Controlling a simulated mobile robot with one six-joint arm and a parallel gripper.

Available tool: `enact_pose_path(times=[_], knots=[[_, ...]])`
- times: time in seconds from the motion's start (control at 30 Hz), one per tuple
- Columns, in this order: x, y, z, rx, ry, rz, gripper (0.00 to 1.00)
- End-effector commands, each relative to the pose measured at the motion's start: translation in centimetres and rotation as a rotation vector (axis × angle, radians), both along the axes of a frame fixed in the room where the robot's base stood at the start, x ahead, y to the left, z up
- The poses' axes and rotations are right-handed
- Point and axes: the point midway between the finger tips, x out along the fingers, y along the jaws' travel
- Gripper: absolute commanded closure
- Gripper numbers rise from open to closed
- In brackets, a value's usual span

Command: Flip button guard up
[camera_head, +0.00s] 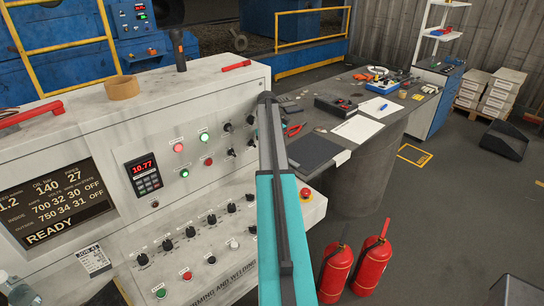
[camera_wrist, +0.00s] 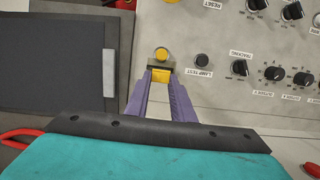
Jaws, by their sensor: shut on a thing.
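In the wrist view, my gripper (camera_wrist: 161,80) has two purple fingers pointing away from the camera. They are closed on a small yellow piece, which looks like the button guard (camera_wrist: 161,76). A dark bar-like edge crosses at the fingertips. Just beyond it, a round yellow button (camera_wrist: 162,54) shows uncovered on the light panel. The guard's hinge and how far it is tilted cannot be made out. In the head view, my arm covers that part of the panel, and the gripper and guard are not visible.
The control panel (camera_wrist: 225,110) carries several black knobs and a black LAMP TEST button (camera_wrist: 202,60) right of the fingers. A dark pad (camera_wrist: 50,60) lies left. In the head view, a red button (camera_head: 305,193) sits right of my arm, with fire extinguishers (camera_head: 370,265) below.

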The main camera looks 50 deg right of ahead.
Motion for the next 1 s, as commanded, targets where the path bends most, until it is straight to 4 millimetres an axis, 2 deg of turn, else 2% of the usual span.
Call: enact_pose_path(times=[0.27,0.3,0.4,0.77,1.0], knots=[[-0.1,0.2,-0.1,-0.002,0.011,0.002,1.0],[0.0,0.3,-0.1,-0.001,0.011,0.003,0.75],[0.1,0.4,-0.1,-0.001,0.009,0.005,0.59],[0.5,0.6,0.0,-0.002,0.004,0.01,0.59],[0.6,0.6,0.9,-0.003,0.004,0.01,0.59]])
